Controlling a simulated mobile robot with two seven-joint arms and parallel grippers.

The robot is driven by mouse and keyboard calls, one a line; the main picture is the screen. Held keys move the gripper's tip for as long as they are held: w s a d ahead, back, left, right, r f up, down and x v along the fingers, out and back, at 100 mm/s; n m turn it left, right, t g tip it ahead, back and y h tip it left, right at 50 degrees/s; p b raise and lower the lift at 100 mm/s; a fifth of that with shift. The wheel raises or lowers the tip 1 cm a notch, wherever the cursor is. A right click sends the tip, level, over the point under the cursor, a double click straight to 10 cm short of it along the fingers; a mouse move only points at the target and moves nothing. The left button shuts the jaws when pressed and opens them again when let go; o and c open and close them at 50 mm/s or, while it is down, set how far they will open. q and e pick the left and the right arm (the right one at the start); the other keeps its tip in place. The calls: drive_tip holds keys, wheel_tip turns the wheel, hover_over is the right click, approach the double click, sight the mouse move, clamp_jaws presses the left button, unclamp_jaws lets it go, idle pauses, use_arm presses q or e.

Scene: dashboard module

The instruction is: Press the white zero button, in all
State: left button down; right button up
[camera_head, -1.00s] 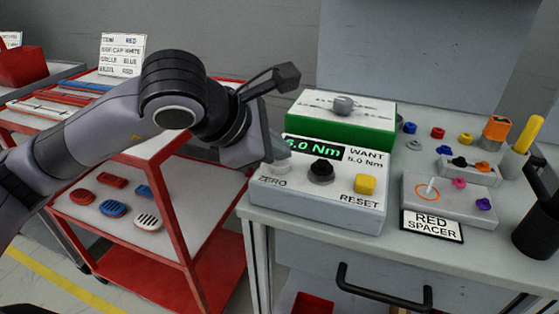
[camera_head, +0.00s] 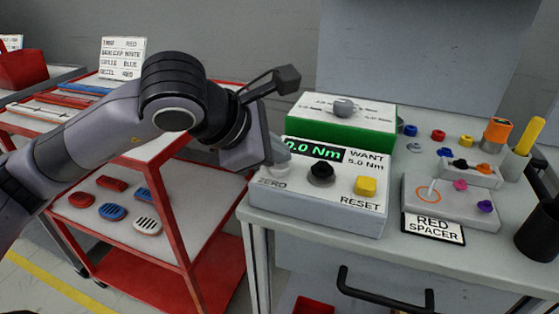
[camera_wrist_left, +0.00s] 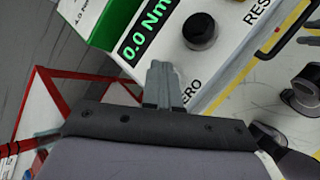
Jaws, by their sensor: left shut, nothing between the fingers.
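The grey-white control box (camera_head: 315,212) stands on the bench, with a green-lit display (camera_head: 313,151) reading 0.0 Nm beside the print "WANT 5.0 Nm". The white zero button (camera_head: 279,169) lies above the ZERO label at the box's left; only a pale edge shows. My left gripper (camera_head: 281,157) is shut and empty, its fingertips pointing down over the button and covering most of it. In the left wrist view the shut fingers (camera_wrist_left: 163,72) hide the button, beside the partly covered ZERO label. I cannot tell whether they touch it.
A black knob (camera_head: 321,172) and a yellow RESET button (camera_head: 365,186) share the panel. A green box (camera_head: 345,130) stands behind. Coloured spacers and a grey fixture (camera_head: 455,207) lie to the right. A red cart (camera_head: 180,215) stands left.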

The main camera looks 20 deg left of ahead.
sight(276, 168)
use_arm(q)
drive_tip(key=shift+r, duration=0.75)
drive_tip(key=shift+r+p, duration=1.55)
drive_tip(key=shift+r, duration=1.05)
drive_tip(key=shift+f, duration=0.1)
